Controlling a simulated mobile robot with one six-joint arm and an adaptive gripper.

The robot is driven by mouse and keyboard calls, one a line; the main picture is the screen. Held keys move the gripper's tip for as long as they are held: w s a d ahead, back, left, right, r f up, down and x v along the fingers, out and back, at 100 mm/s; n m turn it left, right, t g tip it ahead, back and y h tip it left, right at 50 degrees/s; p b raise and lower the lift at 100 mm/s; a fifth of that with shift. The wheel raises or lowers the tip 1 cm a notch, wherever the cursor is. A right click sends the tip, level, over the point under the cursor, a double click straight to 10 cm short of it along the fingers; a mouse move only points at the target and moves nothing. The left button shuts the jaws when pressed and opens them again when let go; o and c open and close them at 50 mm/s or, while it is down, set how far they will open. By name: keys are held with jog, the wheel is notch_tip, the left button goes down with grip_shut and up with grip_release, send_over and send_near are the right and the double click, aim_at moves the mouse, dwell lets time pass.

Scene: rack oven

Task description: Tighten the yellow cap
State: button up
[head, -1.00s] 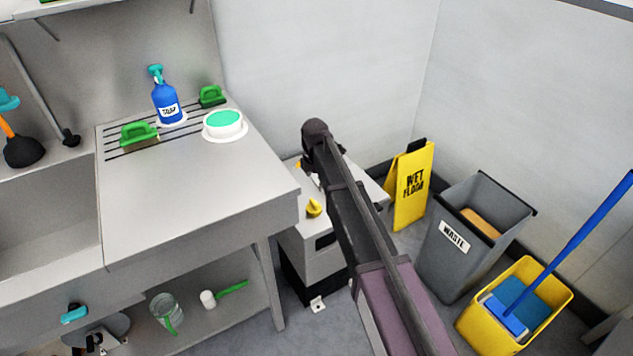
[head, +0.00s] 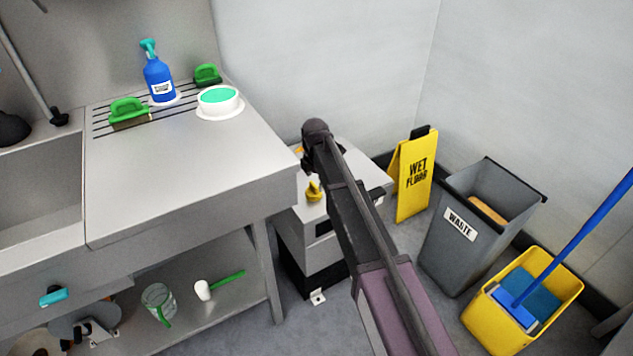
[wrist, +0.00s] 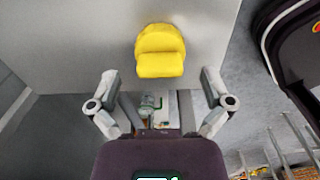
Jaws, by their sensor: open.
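The steel sink counter (head: 190,175) stands left of the unit, with a blue spray bottle (head: 159,82) on it. A yellow wet floor sign (head: 413,178), a grey waste bin (head: 470,235) and a yellow mop bucket (head: 555,318) stand to the right. A wall closes off the back.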

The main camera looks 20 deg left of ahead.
aim_at(315, 184)
jog(key=shift+f+b, duration=1.65)
jog(key=shift+f, duration=0.3)
jog(key=shift+c, duration=0.2)
jog(key=c, duration=1.1)
jog(key=m, duration=0.5)
jog(key=shift+s+d, duration=0.1)
jog(key=shift+m, duration=0.3)
